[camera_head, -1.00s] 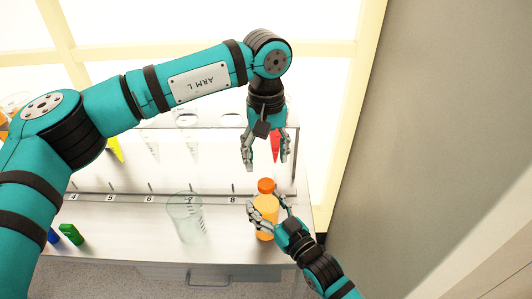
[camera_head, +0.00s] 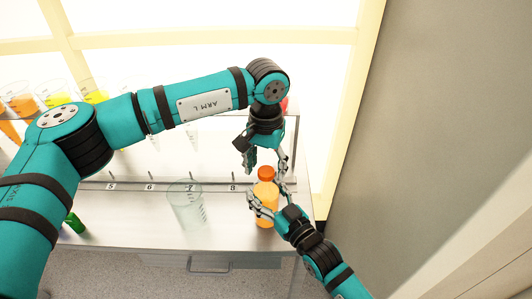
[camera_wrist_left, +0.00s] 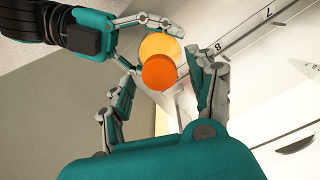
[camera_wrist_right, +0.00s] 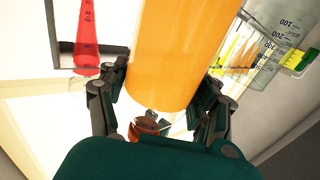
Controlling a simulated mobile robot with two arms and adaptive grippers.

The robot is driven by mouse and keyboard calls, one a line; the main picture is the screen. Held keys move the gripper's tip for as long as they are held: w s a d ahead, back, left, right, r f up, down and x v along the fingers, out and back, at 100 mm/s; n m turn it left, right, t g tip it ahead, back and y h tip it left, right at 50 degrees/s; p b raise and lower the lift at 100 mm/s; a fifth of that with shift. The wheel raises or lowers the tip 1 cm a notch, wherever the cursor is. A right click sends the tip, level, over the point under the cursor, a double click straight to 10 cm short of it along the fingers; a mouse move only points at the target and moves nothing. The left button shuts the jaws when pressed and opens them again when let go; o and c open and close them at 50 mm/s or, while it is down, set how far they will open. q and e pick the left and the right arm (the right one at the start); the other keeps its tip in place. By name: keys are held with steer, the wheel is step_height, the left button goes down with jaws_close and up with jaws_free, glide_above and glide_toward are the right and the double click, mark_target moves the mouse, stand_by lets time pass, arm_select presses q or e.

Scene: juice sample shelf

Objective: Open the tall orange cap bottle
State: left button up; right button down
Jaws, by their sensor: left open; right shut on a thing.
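The tall orange bottle stands upright near the right end of the counter in the head view, with an orange cap (camera_head: 266,173) on top and a lighter orange body (camera_head: 265,214). My right gripper (camera_head: 268,200) is shut on the bottle's body from the right. My left gripper (camera_head: 267,164) is open, pointing down just above the cap. In the left wrist view the cap (camera_wrist_left: 159,72) lies between the open left fingers, with gaps on both sides. In the right wrist view the orange body (camera_wrist_right: 168,55) fills the space between the right fingers.
An empty clear beaker (camera_head: 187,210) stands left of the bottle. A numbered rack strip (camera_head: 150,187) runs behind. A green object (camera_head: 75,223) lies at left, partly behind my arm. Beakers of orange and yellow (camera_head: 22,100) stand back left. A grey wall (camera_head: 440,140) closes the right.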

arm_select(q)
steer(key=shift+f, duration=0.35)
